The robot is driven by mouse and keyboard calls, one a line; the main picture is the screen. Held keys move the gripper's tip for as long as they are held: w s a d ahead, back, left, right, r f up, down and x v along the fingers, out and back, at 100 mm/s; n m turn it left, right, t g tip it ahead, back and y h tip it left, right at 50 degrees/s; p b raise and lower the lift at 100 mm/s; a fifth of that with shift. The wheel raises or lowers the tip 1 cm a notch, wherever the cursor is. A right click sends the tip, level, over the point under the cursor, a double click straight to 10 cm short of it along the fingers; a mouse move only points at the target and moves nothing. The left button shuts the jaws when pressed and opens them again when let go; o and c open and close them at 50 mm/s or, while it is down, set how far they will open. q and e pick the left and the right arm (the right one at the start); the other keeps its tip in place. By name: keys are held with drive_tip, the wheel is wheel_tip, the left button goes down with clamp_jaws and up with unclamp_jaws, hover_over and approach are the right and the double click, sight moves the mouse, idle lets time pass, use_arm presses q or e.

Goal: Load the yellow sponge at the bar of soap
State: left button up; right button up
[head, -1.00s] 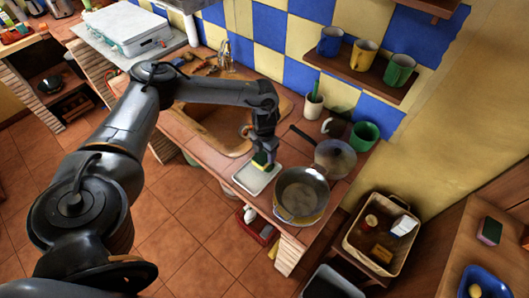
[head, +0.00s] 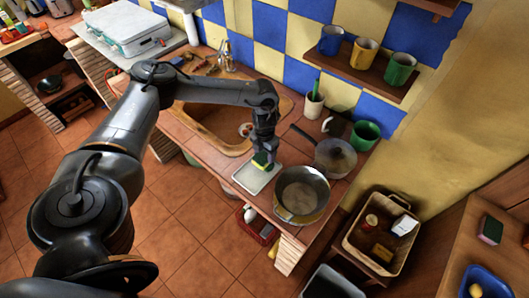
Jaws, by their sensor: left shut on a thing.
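The yellow sponge (head: 261,161) has a green side and hangs low over a pale rectangular tray (head: 242,181) near the counter's front edge. My left gripper (head: 263,155) points down from above and is shut on it. I cannot tell whether the sponge touches the tray. I cannot make out a bar of soap; the sponge and gripper hide part of the tray. My right gripper is not in view.
A metal pot (head: 302,197) stands just right of the tray, with a lidded pan (head: 335,158) behind it. The sink (head: 213,128) is to the left. A green mug (head: 365,134) and a white cup (head: 314,104) stand along the wall.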

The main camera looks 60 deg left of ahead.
sight(264, 154)
use_arm(q)
drive_tip(key=shift+f, duration=0.45)
idle(0.3)
idle(0.7)
drive_tip(key=shift+f, duration=0.1)
idle(0.8)
drive_tip(key=shift+r+p, duration=0.8)
wheel_tip(264, 154, up, 3)
drive_tip(key=p, duration=0.2)
drive_tip(key=shift+f+p, duration=0.15)
drive_tip(key=shift+p, duration=0.2)
drive_tip(key=shift+r+p, duration=1.35)
drive_tip(key=shift+r, duration=0.1)
